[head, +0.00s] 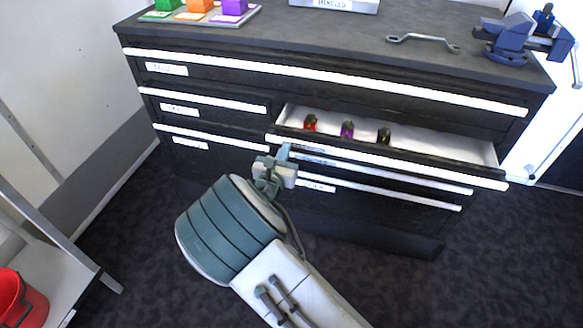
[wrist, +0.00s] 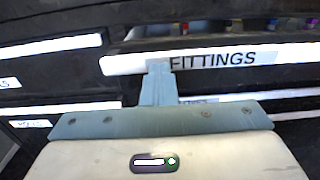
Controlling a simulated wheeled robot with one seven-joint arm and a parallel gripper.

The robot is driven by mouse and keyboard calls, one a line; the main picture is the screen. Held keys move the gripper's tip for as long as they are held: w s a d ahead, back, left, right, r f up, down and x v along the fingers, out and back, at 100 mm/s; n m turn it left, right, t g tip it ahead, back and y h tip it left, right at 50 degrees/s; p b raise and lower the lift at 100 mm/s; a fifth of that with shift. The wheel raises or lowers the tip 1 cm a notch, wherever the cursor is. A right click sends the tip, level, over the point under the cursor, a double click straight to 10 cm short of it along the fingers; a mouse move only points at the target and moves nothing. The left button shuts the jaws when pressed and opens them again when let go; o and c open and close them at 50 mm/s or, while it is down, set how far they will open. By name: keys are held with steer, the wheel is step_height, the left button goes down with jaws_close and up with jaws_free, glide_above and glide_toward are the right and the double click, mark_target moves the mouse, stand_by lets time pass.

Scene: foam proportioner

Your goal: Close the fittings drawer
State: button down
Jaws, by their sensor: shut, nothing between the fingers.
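The fittings drawer (head: 400,165) is pulled out of the right side of the black cabinet in the head view. Its white interior holds several small fittings with red, purple and dark parts. In the wrist view its white front strip (wrist: 215,60) carries the label "FITTINGS". My gripper (head: 284,152) is shut and empty at the left end of the drawer front. In the wrist view my gripper's fingertips (wrist: 160,66) overlap the strip just left of the label's text. I cannot tell whether they touch it.
The black cabinet (head: 350,45) has other drawers, which look shut. On its top are a tray (head: 210,18) with coloured blocks, a wrench (head: 422,41) and a blue vise (head: 510,40). A red bucket (head: 20,300) stands at lower left. Dark floor is clear in front at right.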

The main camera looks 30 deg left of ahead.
steer(key=b+x, duration=0.1)
steer(key=x, duration=1.1)
steer(key=shift+w+b, duration=0.25)
steer(key=shift+b, duration=0.05)
steer(key=shift+w+a+r, duration=0.1)
steer(key=shift+w+r, duration=0.05)
steer(key=shift+r, duration=0.15)
